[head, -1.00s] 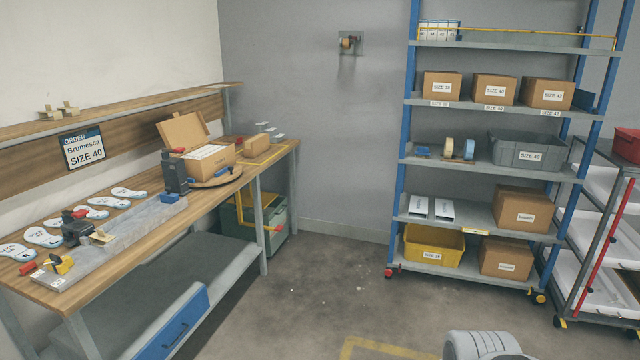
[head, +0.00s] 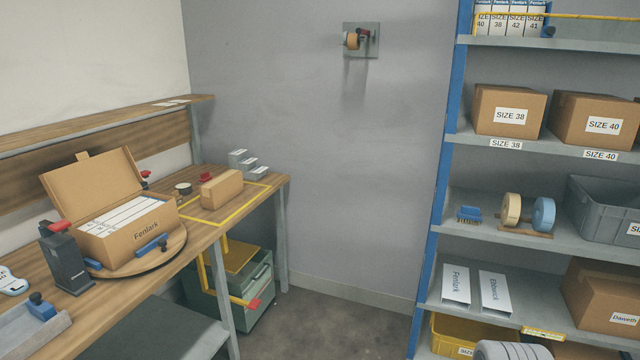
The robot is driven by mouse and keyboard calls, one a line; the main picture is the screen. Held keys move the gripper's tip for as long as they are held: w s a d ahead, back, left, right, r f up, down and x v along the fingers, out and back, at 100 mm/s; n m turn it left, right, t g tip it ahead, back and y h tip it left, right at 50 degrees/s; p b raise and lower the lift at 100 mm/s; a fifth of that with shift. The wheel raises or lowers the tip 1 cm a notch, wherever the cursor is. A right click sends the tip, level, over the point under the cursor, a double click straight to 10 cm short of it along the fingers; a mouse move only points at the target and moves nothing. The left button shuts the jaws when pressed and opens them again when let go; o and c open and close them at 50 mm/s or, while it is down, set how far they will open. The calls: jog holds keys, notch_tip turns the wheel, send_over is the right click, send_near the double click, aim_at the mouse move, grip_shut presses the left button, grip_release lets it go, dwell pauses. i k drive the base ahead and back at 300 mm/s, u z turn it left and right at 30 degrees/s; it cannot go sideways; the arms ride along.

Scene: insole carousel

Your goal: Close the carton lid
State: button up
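The brown carton (head: 146,232), marked "Fenlark", sits on a round wooden turntable (head: 165,253) on the workbench at the left. Its lid (head: 95,188) stands open, tilted back toward the wall. Several white boxes or sleeves (head: 125,215) lie inside it. A blue object rests on the turntable at the carton's front. My gripper is not in view; only a rounded grey part, probably of my arm, shows at the bottom edge on the right.
A black device with a red top (head: 64,258) stands left of the carton. A loaded blue-posted shelf (head: 450,130) stands right. Floor between bench and shelf is clear.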

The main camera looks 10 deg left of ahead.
aim_at(81, 189)
jog(key=u, duration=0.15)
jog(key=i, duration=1.65)
jog(key=u, duration=0.9)
jog(key=i, duration=0.85)
jog(key=u, duration=1.8)
jog(key=i, duration=1.15)
jog(key=u, duration=0.65)
